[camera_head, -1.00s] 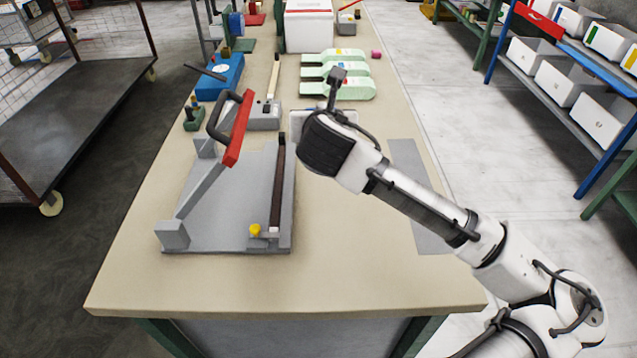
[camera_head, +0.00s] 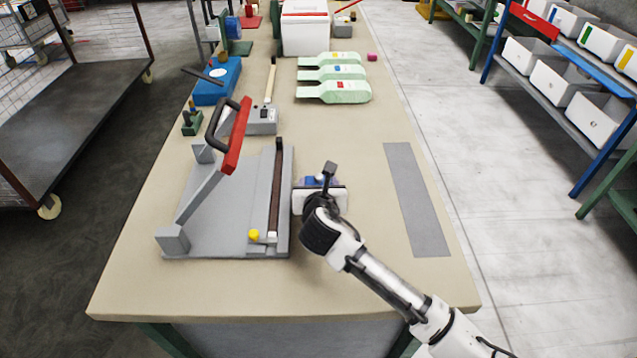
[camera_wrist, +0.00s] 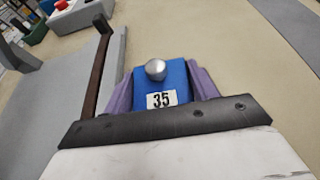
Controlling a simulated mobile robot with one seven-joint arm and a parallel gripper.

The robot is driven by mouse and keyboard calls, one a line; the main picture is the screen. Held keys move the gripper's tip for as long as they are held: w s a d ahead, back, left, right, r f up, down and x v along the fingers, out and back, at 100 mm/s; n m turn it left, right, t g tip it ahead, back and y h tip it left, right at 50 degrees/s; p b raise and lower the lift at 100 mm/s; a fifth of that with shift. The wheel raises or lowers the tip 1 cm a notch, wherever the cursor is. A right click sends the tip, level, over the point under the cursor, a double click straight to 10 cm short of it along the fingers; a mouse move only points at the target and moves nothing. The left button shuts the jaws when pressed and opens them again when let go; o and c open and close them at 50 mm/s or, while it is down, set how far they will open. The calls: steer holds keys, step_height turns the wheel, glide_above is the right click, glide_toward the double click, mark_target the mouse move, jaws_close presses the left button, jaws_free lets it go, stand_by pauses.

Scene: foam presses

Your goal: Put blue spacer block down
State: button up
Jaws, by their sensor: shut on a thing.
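The blue spacer block (camera_wrist: 162,85) carries a "35" label and a silver knob on top. It sits between the purple fingers of my gripper (camera_wrist: 160,82) in the wrist view, and the gripper is shut on it. In the head view a small part of the blue block (camera_head: 310,181) shows at my gripper (camera_head: 320,190), just right of the grey foam press (camera_head: 215,205). My wrist hides most of the block there. I cannot tell whether its underside touches the table.
The beige table (camera_head: 370,290) is clear in front and to the right, where a grey strip (camera_head: 415,195) lies. Several green pieces (camera_head: 335,90) and a blue box (camera_head: 218,82) lie further back.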

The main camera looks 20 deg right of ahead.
steer(key=shift+f, duration=0.15)
steer(key=o, duration=1.4)
steer(key=shift+c, duration=0.2)
